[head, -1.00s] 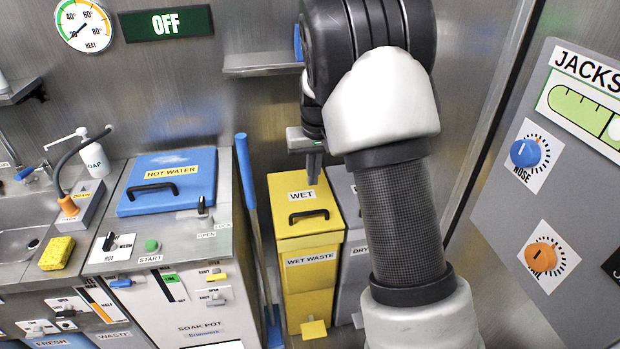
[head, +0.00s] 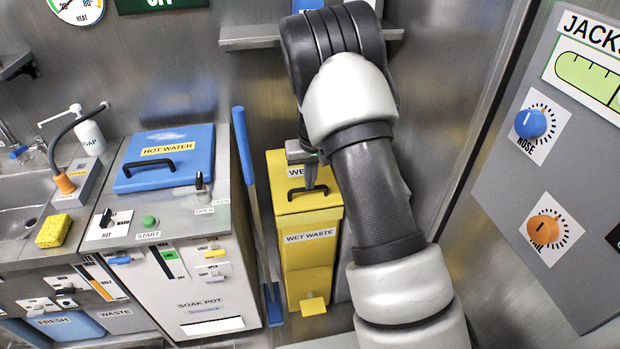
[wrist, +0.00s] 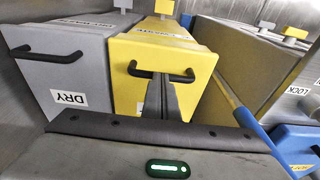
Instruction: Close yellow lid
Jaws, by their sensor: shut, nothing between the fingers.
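The yellow lid (head: 328,202) is the top of the yellow wet-waste bin (head: 307,258) and carries a black handle (head: 295,193). It lies down over the bin; I cannot tell whether it is fully seated. My gripper (head: 311,184) is shut and empty, pointing down over the lid beside the handle, and hides part of the WET label. In the wrist view the shut fingertips (wrist: 162,78) overlap the middle of the handle (wrist: 186,77) on the yellow lid (wrist: 128,102). Whether they touch handle or lid is unclear.
A grey bin marked DRY (wrist: 50,75) stands directly beside the yellow one. A blue pole (head: 245,160) leans on the other side, next to the soak pot cabinet (head: 195,285) with its blue lid (head: 190,142). A shelf (head: 245,36) is on the wall behind my arm.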

